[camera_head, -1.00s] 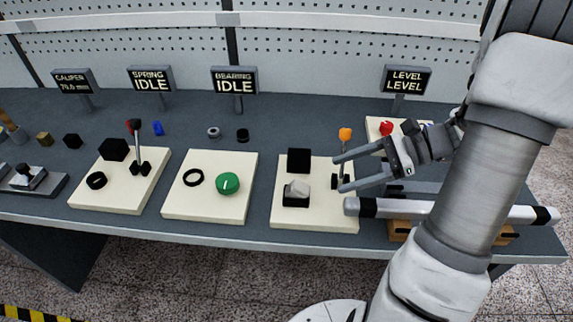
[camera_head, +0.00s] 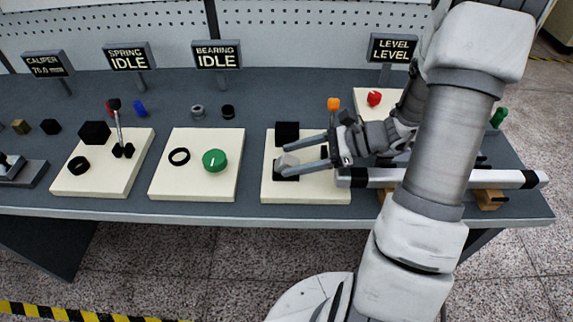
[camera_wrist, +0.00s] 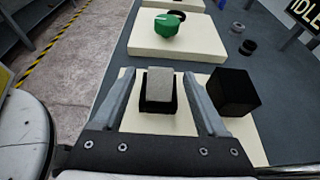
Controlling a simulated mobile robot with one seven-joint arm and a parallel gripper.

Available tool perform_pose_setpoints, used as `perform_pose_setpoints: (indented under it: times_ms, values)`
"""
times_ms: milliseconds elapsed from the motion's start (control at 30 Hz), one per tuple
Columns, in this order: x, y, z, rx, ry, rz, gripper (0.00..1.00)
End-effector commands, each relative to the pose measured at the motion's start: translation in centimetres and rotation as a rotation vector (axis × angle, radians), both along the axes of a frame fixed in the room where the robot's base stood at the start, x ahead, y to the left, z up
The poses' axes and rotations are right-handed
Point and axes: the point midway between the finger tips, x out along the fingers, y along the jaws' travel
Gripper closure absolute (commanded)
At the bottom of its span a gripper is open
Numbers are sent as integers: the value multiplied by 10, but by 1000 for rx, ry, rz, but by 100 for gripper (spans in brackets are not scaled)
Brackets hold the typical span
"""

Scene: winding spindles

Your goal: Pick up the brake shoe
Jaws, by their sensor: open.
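The brake shoe is most likely the light grey block (camera_head: 287,161) seated in a black holder (camera_head: 290,177) on a cream board; I cannot confirm the name. In the wrist view the grey block (camera_wrist: 159,84) stands upright in the black holder (camera_wrist: 158,107). My gripper (camera_head: 281,160) is open and reaches in from the right, with its fingertips at the block. In the wrist view my gripper (camera_wrist: 160,76) has one finger on each side of the block, with gaps between. Finger height relative to the block is hard to tell.
A black cube (camera_wrist: 235,91) stands close beside the right finger in the wrist view. An orange-topped lever (camera_head: 333,104) stands behind the gripper. A white bar with black bands (camera_head: 450,179) lies on the right. A board with a green knob (camera_head: 214,160) is to the left.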

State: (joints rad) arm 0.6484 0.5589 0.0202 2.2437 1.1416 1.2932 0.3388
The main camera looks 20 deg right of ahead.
Motion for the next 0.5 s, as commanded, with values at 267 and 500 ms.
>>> perform_pose_setpoints:
  times_ms: [267,500]
  values:
    - [9,29,-17,2,2,2,25]
    - [15,46,-23,0,0,1,25]
